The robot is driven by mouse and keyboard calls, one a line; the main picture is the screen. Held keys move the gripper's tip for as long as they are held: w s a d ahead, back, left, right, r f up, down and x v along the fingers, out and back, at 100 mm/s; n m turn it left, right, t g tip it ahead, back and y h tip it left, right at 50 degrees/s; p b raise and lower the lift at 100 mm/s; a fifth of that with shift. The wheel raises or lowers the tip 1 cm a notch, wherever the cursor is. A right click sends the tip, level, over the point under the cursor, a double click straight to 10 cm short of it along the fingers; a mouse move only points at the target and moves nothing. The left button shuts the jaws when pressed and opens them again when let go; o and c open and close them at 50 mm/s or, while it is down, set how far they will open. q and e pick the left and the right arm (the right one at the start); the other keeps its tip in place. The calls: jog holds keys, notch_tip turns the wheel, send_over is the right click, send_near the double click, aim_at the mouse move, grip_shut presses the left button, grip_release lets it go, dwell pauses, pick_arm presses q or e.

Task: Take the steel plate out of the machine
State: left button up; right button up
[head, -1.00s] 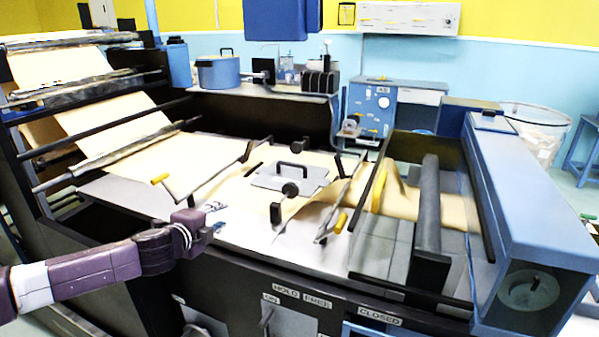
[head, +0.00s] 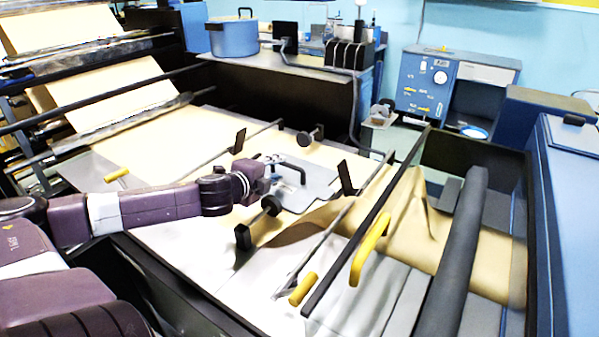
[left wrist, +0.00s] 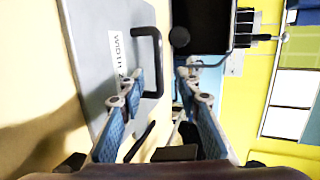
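The steel plate (head: 322,182) is a flat grey sheet with a black bar handle (head: 297,172). It lies on the brown paper web in the machine's middle. In the left wrist view the plate (left wrist: 85,35) fills the upper left, with a white label reading "WIDTH" and a partly hidden mark. My left gripper (head: 280,166) is at the plate's near left side, by the handle. In the left wrist view its fingers (left wrist: 160,82) are apart, and the handle (left wrist: 157,45) shows between their tips. I cannot tell whether they touch it. My right gripper is not in view.
A yellow handle (head: 369,248) and a dark roller (head: 455,255) lie to the right. A blue pot (head: 232,38) stands on the back shelf.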

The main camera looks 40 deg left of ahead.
aim_at(286, 166)
pick_arm(q)
jog(key=shift+w+f+b, duration=0.1)
jog(key=shift+w+b, duration=0.2)
jog(key=shift+b, duration=0.05)
jog(key=shift+w+a+b, duration=0.1)
jog(key=shift+w+b, duration=0.05)
jog(key=shift+b, duration=0.2)
jog(key=shift+w+a+f, duration=0.1)
jog(key=shift+w+f, duration=0.05)
jog(key=shift+w, duration=0.3)
jog(key=shift+w+a+f+b, duration=0.1)
jog(key=shift+w+b, duration=0.05)
jog(key=shift+b, duration=0.2)
jog(key=shift+w+a+f, duration=0.2)
jog(key=shift+w+a, duration=0.05)
jog(key=shift+w, duration=0.35)
jog(key=shift+p+x, duration=0.55)
jog(key=shift+x, duration=0.7)
jog(key=shift+w+a+f, duration=0.15)
jog(key=shift+w+f, duration=0.2)
jog(key=shift+w, duration=0.2)
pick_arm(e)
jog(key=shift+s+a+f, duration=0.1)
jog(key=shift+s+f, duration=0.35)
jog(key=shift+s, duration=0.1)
pick_arm(q)
jog(key=shift+c, duration=0.2)
